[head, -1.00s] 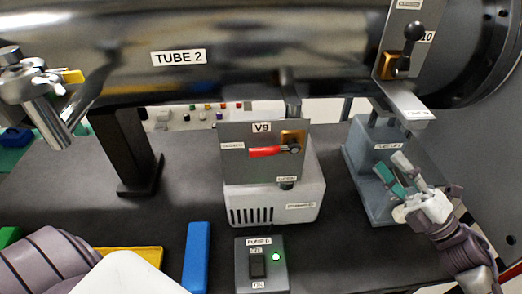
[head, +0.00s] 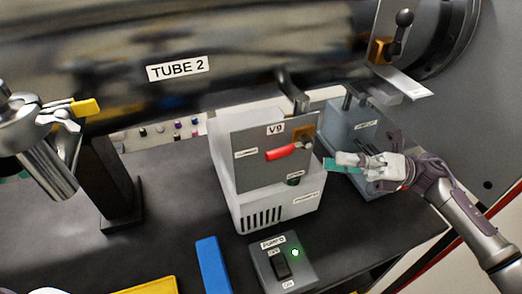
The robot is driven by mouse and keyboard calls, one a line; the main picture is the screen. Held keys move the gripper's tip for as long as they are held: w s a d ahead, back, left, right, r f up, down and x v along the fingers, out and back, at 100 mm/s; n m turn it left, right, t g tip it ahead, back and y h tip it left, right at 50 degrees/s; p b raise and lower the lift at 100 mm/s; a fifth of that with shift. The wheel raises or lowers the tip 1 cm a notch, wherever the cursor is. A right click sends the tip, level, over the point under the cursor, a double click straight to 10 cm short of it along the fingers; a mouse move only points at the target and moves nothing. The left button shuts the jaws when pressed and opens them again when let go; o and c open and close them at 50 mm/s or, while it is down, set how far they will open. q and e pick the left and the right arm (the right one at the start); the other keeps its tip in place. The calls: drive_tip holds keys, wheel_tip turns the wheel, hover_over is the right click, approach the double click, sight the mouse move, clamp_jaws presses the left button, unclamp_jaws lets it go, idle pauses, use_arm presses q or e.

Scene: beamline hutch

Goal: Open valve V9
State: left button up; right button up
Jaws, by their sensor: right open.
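Valve V9 is a grey panel (head: 262,170) labelled "V9", fixed at the front of a white pump box (head: 280,208) below the tube. Its red lever handle (head: 282,152) points left and slightly down from a pivot on an orange-brown block. A small label sits at the panel's left and another at its lower right; both are too small to read surely. My right gripper (head: 345,163) is open, to the right of the panel and its lever, with teal and white fingers pointing left. It is apart from the lever. My left gripper is not in view.
A large dark tube (head: 230,50) labelled "TUBE 2" runs across the top. A pump switch box (head: 283,265) with a lit green light stands in front. A blue block (head: 213,265) and a yellow tray (head: 150,287) lie nearby.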

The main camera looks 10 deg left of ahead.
drive_tip(key=p, duration=0.2)
approach(280, 157)
drive_tip(key=a, duration=0.2)
drive_tip(key=x, duration=0.2)
drive_tip(key=p+x, duration=0.1)
drive_tip(key=x, duration=0.1)
drive_tip(key=p+x, duration=0.1)
drive_tip(key=x, duration=0.1)
drive_tip(key=shift+w+a+r, duration=0.1)
drive_tip(key=shift+a+r, duration=0.2)
drive_tip(key=shift+r, duration=0.1)
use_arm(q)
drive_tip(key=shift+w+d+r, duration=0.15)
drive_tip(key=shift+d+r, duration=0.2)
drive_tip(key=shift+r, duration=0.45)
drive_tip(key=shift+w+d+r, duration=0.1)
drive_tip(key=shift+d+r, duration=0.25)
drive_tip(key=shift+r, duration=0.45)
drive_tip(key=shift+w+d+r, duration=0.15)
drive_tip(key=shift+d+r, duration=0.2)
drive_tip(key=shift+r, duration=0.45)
use_arm(e)
drive_tip(key=shift+a, duration=0.75)
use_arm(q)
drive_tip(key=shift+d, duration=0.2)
use_arm(e)
clamp_jaws()
